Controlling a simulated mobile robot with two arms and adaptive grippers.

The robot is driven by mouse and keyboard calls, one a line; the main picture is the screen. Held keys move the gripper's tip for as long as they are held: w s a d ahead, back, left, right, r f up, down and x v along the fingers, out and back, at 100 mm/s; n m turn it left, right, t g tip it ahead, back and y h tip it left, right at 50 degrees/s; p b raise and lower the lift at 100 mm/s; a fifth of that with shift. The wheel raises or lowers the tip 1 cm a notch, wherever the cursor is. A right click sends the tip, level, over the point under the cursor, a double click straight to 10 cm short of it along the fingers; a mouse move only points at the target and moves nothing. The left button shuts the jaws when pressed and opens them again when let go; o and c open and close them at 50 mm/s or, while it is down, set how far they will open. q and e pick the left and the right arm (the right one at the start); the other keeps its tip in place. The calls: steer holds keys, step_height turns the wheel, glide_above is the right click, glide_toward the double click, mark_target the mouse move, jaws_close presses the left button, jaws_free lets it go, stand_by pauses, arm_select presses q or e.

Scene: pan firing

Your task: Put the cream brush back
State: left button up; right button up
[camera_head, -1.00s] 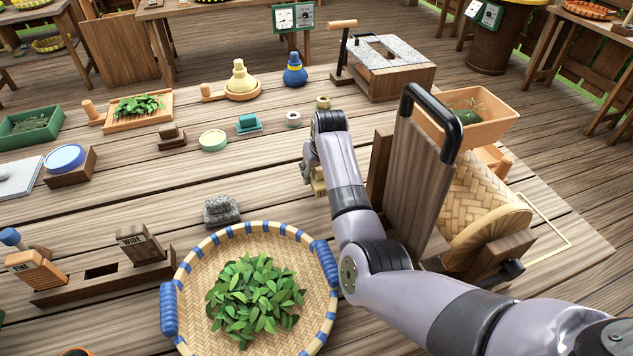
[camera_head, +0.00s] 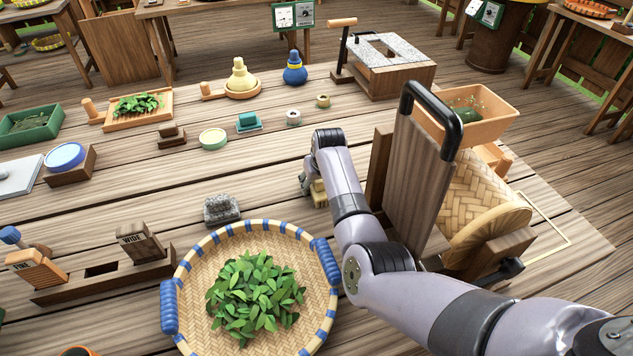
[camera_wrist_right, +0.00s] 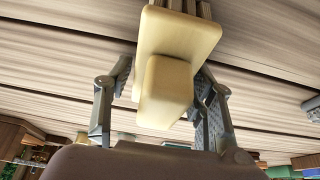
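The cream brush (camera_wrist_right: 165,90) is a pale block with a stepped handle, between the two fingers of my right gripper (camera_wrist_right: 163,98) in the right wrist view. The fingers press on its sides. Brownish strips, perhaps its bristles, show at the top edge of that view. In the head view the brush (camera_head: 319,195) shows just below my right gripper (camera_head: 310,186), low over the table and left of the wooden drum machine. I cannot tell if it touches the table. My left gripper is not in view.
A grey brush-like block (camera_head: 221,209) lies left of my gripper. The leaf basket (camera_head: 190,262) is in front. A slotted rack (camera_head: 70,287) holds FINE and WIDE blocks. A teal block (camera_head: 248,121), small rings (camera_head: 293,118) and the drum machine (camera_head: 480,205) stand around. Bare planks lie between.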

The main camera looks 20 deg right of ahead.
mark_target(322, 193)
steer(key=shift+o, duration=0.8)
steer(key=shift+s+r, duration=0.1)
steer(key=shift+r, duration=0.5)
steer(key=v, duration=1.1)
steer(key=shift+s+a+r, duration=0.1)
steer(key=shift+s, duration=0.05)
